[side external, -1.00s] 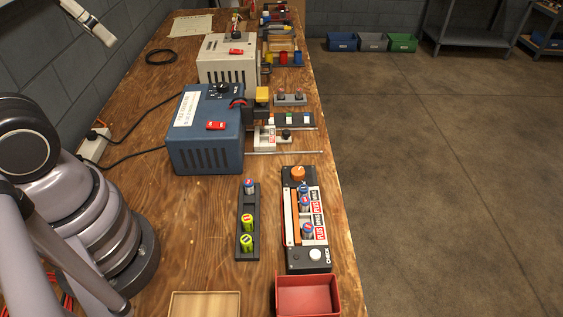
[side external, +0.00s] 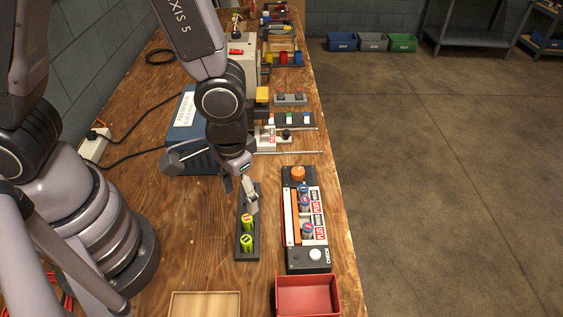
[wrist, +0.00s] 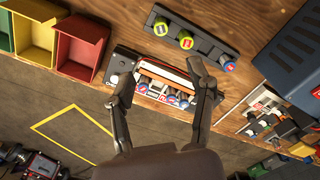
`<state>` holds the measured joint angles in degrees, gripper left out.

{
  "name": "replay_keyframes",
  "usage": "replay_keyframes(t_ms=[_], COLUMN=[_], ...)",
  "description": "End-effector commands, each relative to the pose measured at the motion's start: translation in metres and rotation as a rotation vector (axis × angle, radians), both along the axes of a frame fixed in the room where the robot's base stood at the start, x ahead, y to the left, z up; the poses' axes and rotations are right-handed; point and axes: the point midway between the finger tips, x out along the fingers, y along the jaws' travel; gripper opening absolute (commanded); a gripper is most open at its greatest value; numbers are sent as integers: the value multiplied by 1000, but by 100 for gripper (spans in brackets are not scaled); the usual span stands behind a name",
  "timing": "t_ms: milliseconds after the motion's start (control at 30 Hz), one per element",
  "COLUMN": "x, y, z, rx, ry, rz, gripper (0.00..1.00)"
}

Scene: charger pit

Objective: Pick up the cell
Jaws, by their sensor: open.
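A black holder (side external: 240,247) on the bench carries two yellow-green cells (side external: 247,221) standing upright. In the wrist view the holder (wrist: 205,47) also carries a blue-topped cell (wrist: 229,66) at its right end, apart from the yellow-green ones (wrist: 186,40). My gripper (side external: 243,190) hangs over the far end of the holder and hides that blue cell in the side view. In the wrist view its two fingers (wrist: 158,72) are spread wide with nothing between them. The charger (side external: 308,258) stands right of the holder, with blue cells (side external: 306,229) in its bays.
A red bin (side external: 308,297) and a wooden tray (side external: 205,303) sit at the near edge. A blue power box (side external: 190,153) stands behind the holder, close to my gripper. Yellow (wrist: 37,42) and green bins lie beside the red one. Bench left of the holder is clear.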

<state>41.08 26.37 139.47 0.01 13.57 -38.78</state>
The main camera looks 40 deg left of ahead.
Motion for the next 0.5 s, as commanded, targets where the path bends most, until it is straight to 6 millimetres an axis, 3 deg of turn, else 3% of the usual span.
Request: replay_keyframes(t_ms=[500], x=[-3], y=[-2], z=[-84], rx=[9], ry=[11], rz=[-1], gripper=[55])
